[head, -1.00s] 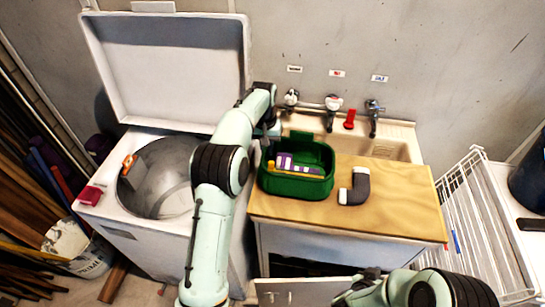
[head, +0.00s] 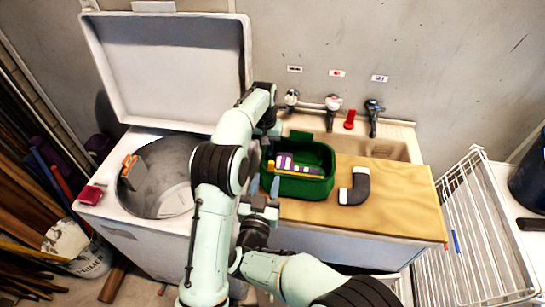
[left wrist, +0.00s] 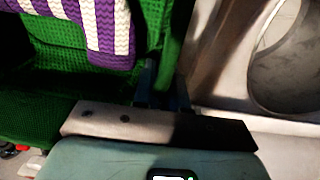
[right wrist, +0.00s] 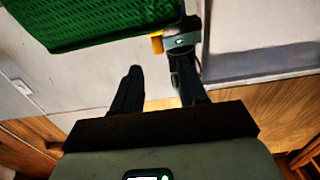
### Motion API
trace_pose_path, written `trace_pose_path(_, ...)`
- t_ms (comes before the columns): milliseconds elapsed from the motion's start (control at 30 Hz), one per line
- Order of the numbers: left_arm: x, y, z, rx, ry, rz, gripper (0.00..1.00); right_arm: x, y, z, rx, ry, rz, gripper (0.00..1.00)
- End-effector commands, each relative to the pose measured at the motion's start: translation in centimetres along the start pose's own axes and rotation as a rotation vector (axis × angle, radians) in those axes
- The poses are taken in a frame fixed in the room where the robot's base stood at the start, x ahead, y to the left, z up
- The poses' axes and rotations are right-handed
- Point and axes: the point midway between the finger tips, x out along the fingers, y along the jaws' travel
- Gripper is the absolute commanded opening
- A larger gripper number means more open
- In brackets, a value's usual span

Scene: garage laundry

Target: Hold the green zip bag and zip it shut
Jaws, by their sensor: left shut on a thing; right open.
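The green zip bag (head: 318,192) stands open on the wooden board beside the sink. A purple and white striped knit item (head: 284,163) and a yellow strip (head: 308,175) show in its mouth. My left gripper (head: 272,133) is shut at the bag's back left edge; the left wrist view shows its fingers (left wrist: 167,90) closed against green fabric (left wrist: 150,25). My right gripper (head: 265,187) is open, low by the bag's front left corner. In the right wrist view its fingers (right wrist: 157,88) are apart, with a small yellow tab (right wrist: 157,43) just ahead of them, beside the bag (right wrist: 95,22).
A grey elbow pipe (head: 355,187) lies right of the bag on the wooden board (head: 400,205). Taps (head: 333,108) stand behind the sink. An open top-loading washer (head: 120,205) is at left, a white wire rack (head: 470,215) at right.

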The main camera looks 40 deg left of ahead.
Motion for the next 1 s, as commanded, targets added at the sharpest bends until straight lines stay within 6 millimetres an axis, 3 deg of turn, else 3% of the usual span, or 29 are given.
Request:
trace_pose_path(200,-0.1,0.0,0.0,0.0,0.001,0.001,0.0,4.7,0.1,0.1,0.0,0.0,0.004,0.43)
trace_pose_path(400,-0.1,0.0,0.0,0.0,0.001,0.001,0.0,7.9,0.1,0.1,-0.002,0.0,0.003,0.43)
trace_pose_path(600,-0.1,0.0,0.0,0.0,0.001,0.001,0.0,9.3,0.1,0.1,-0.003,-0.001,0.003,0.43)
trace_pose_path(900,-0.1,0.0,0.0,0.0,0.001,0.001,0.0,9.4,0.1,0.0,-0.003,-0.001,0.002,0.43)
trace_pose_path(1000,-0.1,0.0,0.0,0.0,0.001,0.001,0.0,9.4,0.1,0.0,-0.003,-0.001,0.002,0.1)
